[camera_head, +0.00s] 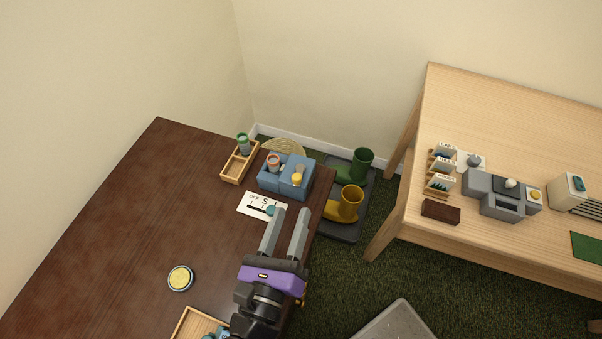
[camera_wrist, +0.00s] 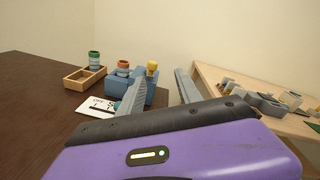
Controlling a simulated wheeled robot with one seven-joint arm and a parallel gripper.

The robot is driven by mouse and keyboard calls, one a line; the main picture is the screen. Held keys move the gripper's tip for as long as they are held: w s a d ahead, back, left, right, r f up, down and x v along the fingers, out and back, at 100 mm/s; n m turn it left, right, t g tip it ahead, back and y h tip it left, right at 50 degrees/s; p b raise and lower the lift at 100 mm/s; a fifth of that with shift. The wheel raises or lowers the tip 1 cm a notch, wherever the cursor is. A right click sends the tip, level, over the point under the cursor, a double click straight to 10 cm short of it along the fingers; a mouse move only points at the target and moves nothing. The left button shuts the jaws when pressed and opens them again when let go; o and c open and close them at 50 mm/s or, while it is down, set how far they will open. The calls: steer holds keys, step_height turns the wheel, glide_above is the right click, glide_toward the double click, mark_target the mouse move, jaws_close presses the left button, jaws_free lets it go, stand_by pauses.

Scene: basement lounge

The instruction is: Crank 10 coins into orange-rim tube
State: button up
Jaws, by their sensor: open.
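A blue dispenser block (camera_head: 270,183) stands near the far right edge of the dark table. A tube with an orange rim (camera_head: 274,160) sits upright in its left part. A yellow knob (camera_head: 297,179), which looks like the crank's handle, is on its right part. These also show in the wrist view: the block (camera_wrist: 145,97), the orange-rim tube (camera_wrist: 123,66) and the yellow knob (camera_wrist: 152,67). A green-rim tube (camera_head: 243,141) stands in a wooden rack (camera_head: 232,172) to the left. My gripper (camera_head: 290,212) is open and empty, in front of the block and apart from the knob.
A white card (camera_head: 250,207) with a teal piece lies before the block. A round yellow-topped tin (camera_head: 180,278) and a wooden tray (camera_head: 188,318) are nearer. Boots (camera_head: 345,206) stand beyond the table edge. A light wooden table (camera_head: 480,110) is at right. The dark table's left is clear.

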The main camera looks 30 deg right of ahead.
mark_target(299, 175)
steer(key=w+d+m, duration=0.1)
steer(key=m, duration=0.1)
steer(key=w+f+m+g+h+b, duration=0.1)
steer(key=w+m, duration=0.1)
steer(key=w+d+m+g+h, duration=0.1)
steer(key=w+m, duration=0.1)
steer(key=m, duration=0.1)
steer(key=shift+w+d+f, duration=0.1)
steer(key=shift+d+f, duration=0.05)
steer(key=shift+d, duration=0.2)
steer(key=shift+p+x, duration=0.5)
steer(key=shift+x, duration=3.45)
steer(key=shift+c, duration=0.2)
jaws_close()
